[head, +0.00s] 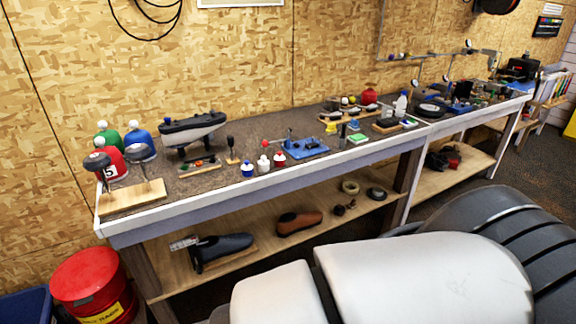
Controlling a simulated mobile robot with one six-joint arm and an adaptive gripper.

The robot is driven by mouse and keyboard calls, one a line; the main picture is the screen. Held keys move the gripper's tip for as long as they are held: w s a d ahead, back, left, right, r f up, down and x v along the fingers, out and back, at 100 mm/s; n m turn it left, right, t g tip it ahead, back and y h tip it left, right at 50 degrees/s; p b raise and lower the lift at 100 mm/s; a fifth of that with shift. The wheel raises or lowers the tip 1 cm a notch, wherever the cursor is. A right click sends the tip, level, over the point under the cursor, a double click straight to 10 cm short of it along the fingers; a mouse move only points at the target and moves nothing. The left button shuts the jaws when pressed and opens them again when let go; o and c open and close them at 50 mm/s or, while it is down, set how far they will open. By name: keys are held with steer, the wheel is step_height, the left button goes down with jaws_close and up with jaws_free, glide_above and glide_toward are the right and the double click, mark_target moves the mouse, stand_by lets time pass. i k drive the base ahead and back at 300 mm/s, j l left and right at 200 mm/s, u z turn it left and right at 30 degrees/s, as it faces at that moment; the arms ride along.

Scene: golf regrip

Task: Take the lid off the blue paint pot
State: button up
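A small blue paint pot (247,171) with a white top stands near the front edge of the workbench (222,172). It is the leftmost of a row of three small pots. A white pot (263,165) and a red pot (280,160) stand just to its right. The pots are small in this view, so the shape of the blue pot's lid is hard to make out. My gripper is not in view.
A wooden block with golf clubs (133,197) and coloured bottles stand at the bench's left end. A red bin (93,285) stands on the floor. My own body fills the lower right.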

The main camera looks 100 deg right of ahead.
mark_target(247, 167)
steer(key=z, duration=3.35)
